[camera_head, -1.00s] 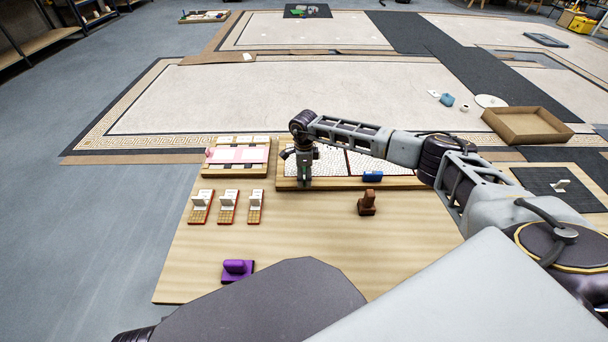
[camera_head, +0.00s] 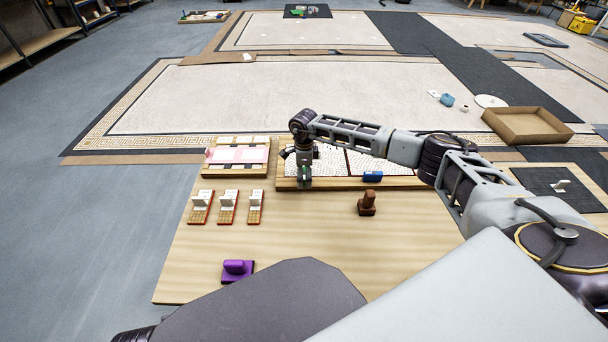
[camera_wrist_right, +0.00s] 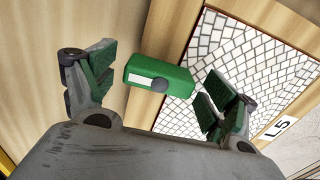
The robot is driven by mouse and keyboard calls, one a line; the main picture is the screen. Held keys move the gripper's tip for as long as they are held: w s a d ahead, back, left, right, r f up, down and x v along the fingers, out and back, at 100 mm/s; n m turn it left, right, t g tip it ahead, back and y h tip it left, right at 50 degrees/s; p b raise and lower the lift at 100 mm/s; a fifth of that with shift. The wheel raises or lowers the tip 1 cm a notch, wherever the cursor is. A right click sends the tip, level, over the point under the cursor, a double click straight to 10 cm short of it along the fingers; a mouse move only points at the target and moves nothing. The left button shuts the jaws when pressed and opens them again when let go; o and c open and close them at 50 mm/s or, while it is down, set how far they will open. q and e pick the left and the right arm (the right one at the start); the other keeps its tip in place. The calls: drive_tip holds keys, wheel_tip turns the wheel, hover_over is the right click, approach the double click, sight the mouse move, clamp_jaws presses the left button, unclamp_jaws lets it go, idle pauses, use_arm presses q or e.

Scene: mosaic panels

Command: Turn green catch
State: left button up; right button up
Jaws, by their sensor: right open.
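The green catch (camera_wrist_right: 160,77) sits at the edge of the framed mosaic panel (camera_wrist_right: 255,55) in the right wrist view. My right gripper (camera_wrist_right: 158,85) is open, with one green-padded finger on each side of the catch and a gap to both. In the head view my right gripper (camera_head: 304,180) points down at the panel's left front edge, and the catch is mostly hidden there. My left gripper does not show.
A blue catch (camera_head: 372,176) sits on the panel's front edge. A brown stamp-like block (camera_head: 367,203) and a purple block (camera_head: 237,270) stand on the wooden table (camera_head: 300,225). Several red-based pieces (camera_head: 228,207) and a pink-centred tray (camera_head: 237,156) lie at left.

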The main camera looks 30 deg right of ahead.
sight(304, 173)
wheel_tip(304, 173, up, 12)
drive_tip(key=shift+f, duration=0.2)
idle(0.4)
drive_tip(key=shift+s, duration=0.1)
idle(0.5)
